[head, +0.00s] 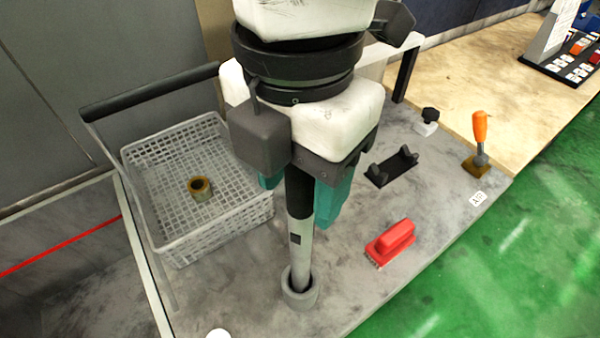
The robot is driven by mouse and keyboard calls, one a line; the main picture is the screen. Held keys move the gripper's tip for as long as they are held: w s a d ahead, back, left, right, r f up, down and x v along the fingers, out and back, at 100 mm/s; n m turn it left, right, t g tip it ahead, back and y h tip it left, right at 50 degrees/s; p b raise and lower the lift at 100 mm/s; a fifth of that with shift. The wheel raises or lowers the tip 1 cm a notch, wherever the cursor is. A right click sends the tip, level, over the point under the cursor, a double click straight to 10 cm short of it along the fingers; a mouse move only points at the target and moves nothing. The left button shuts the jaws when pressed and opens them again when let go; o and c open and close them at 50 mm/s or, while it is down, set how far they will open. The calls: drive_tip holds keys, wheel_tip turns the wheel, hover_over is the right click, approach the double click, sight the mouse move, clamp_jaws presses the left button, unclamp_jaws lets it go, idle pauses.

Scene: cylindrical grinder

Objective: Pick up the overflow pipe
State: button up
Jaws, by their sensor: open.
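The likely overflow pipe (301,240) stands upright in the head view, black above and light grey below. Its foot sits in a round grey collar (300,291) on the grey table. My gripper (300,203) is over the pipe, pointing down, with teal fingers. One finger shows to the right of the pipe, and a bit of the other shows to the left. The jaws are open, and the pipe's upper part appears to lie between them. The pipe's top is hidden by my gripper, and I cannot tell whether a finger touches it.
A grey mesh basket (175,244) with a dark handle stands left, holding a brownish ring (200,188). To the right are a red brush (392,240), a black bracket (391,167), an orange-handled tool (480,137) and a black knob (428,117). Table right of the pipe is partly clear.

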clamp_jaws()
idle(0.5)
